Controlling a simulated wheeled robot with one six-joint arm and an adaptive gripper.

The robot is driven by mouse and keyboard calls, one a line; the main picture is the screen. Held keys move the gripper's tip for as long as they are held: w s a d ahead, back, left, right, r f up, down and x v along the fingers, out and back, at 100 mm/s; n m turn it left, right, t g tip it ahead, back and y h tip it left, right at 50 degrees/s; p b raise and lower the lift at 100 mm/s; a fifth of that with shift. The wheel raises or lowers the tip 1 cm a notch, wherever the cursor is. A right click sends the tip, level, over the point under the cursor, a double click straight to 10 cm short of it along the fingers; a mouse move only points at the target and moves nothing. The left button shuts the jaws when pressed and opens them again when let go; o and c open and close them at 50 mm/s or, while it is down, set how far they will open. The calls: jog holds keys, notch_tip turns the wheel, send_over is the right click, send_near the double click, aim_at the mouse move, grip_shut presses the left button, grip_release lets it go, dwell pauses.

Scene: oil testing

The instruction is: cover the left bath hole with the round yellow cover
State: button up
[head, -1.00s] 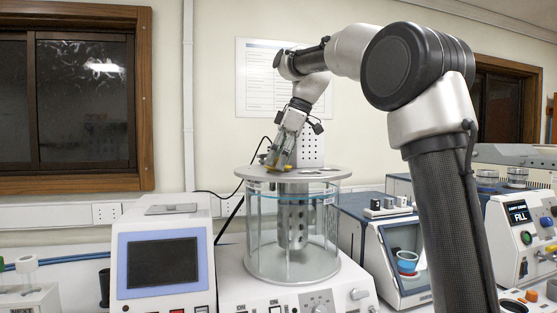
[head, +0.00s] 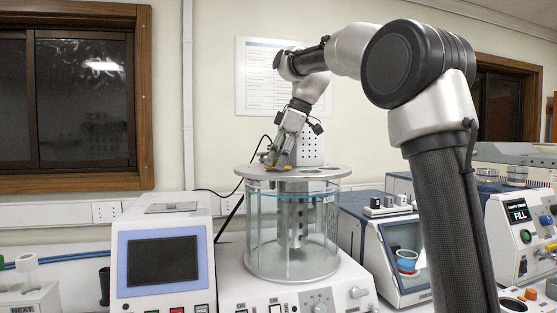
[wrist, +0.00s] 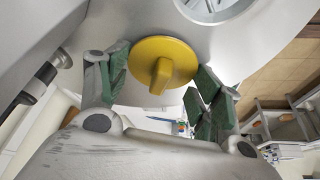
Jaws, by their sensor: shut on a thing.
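The round yellow cover (wrist: 165,62) with its raised bar knob is between my gripper's green-padded fingers in the wrist view. My gripper (wrist: 162,85) is shut on it. In the head view my gripper (head: 276,162) is low over the left part of the grey lid (head: 255,172) of the glass bath (head: 262,235). Only a little yellow shows there. The wrist view shows the cover against the grey lid (wrist: 262,50); I cannot tell whether it touches. Any left hole under the cover is hidden. Another round opening (wrist: 208,8) with a pale rim lies at the wrist view's top edge.
A perforated metal column (head: 310,150) rises behind the lid. A white unit with a dark screen (head: 162,263) stands to the left. A blue-grey machine (head: 402,255) with a blue cup stands to the right. A wall poster (head: 258,80) hangs behind my arm.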

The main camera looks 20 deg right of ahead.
jog(key=shift+r, duration=0.25)
jog(key=shift+r, duration=0.5)
jog(key=shift+f, duration=0.55)
dwell(1.1)
jog(key=shift+r, duration=0.6)
dwell(0.4)
jog(key=shift+f, duration=0.85)
jog(key=o, duration=0.7)
jog(key=shift+r, duration=0.15)
